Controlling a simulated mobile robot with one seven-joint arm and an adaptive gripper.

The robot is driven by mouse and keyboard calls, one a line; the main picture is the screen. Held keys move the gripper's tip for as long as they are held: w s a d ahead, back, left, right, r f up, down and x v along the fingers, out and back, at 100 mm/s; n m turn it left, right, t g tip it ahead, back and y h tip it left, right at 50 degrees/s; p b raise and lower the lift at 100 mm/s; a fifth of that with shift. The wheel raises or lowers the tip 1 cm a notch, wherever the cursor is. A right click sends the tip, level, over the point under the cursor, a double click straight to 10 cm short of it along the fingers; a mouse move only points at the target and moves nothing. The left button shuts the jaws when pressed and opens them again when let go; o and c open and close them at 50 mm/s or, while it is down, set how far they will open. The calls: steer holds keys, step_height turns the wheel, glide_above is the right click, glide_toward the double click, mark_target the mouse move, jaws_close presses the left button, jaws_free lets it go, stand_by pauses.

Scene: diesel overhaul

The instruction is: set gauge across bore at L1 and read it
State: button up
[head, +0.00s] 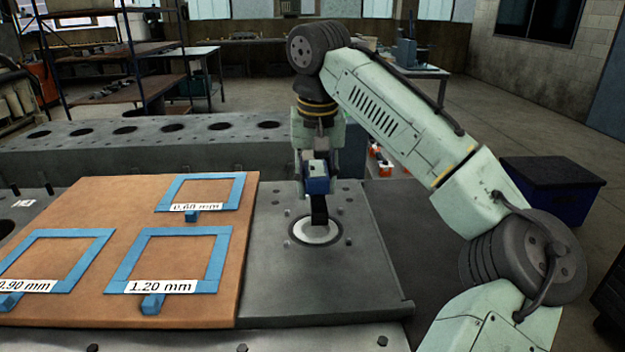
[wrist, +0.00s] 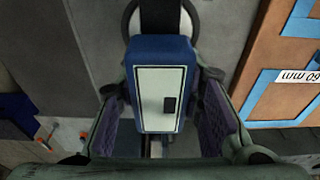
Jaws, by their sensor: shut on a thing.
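My gripper (head: 317,168) is shut on a blue gauge (head: 318,184), above the metal plate right of the wooden board. The gauge's dark lower part reaches down to the round bore (head: 318,230), which has a pale inside and a dark rim. I cannot tell how deep it reaches or whether it touches the wall. In the wrist view the gauge (wrist: 160,60) sits between the two fingers. Its pale face shows a small dark window (wrist: 169,104); no reading is legible. The bore's rim shows partly behind it. No label L1 is visible.
The wooden board (head: 110,215) carries blue frames labelled 0.60 mm (head: 198,208), 0.90 mm and 1.20 mm (head: 165,286). Several small bolts stand around the bore. A long engine block (head: 200,147) with several holes lies behind. A dark blue box (head: 550,185) stands on the floor at right.

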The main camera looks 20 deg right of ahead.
mark_target(317, 172)
step_height(317, 172, down, 5)
steer(key=b, duration=0.4)
steer(key=shift+f+b, duration=0.2)
steer(key=shift+b, duration=0.15)
steer(key=shift+f, duration=0.8)
steer(key=shift+f, duration=0.25)
steer(key=o, duration=1.2)
steer(key=r, duration=0.4)
steer(key=s+r, duration=0.1)
steer(key=r, duration=0.7)
steer(key=shift+s+a, duration=0.3)
steer(key=shift+s, duration=0.1)
steer(key=shift+f, duration=0.1)
